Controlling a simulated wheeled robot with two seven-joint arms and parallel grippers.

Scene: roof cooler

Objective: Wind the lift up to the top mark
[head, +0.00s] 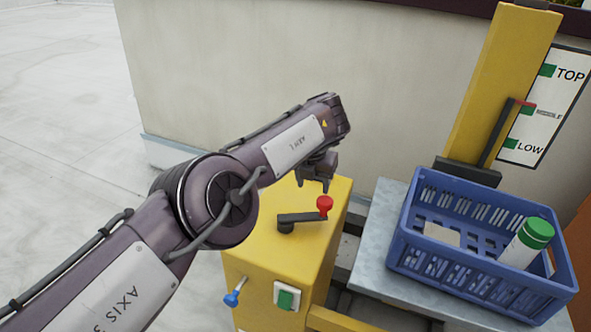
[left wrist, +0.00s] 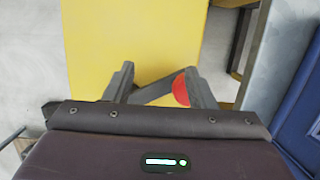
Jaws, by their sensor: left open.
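The crank on top of the yellow winch box (head: 318,262) has a dark arm (head: 298,217) and a red knob (head: 324,205). My left gripper (head: 314,188) is open, pointing down just above the crank. In the left wrist view, the red knob (left wrist: 181,90) shows beside the right finger, partly hidden by it; I cannot tell whether they touch. The lift's yellow mast (head: 500,85) stands at the right, beside a white scale (head: 545,105) with green TOP, middle and LOW marks. A red pointer (head: 524,103) is level with the middle mark. My right gripper is out of view.
A blue crate (head: 480,279) on the grey lift platform (head: 385,225) holds a white bottle with a green cap (head: 537,233). A blue-knobbed lever (head: 231,298) and a green switch (head: 287,298) are on the box front. A pale wall stands behind.

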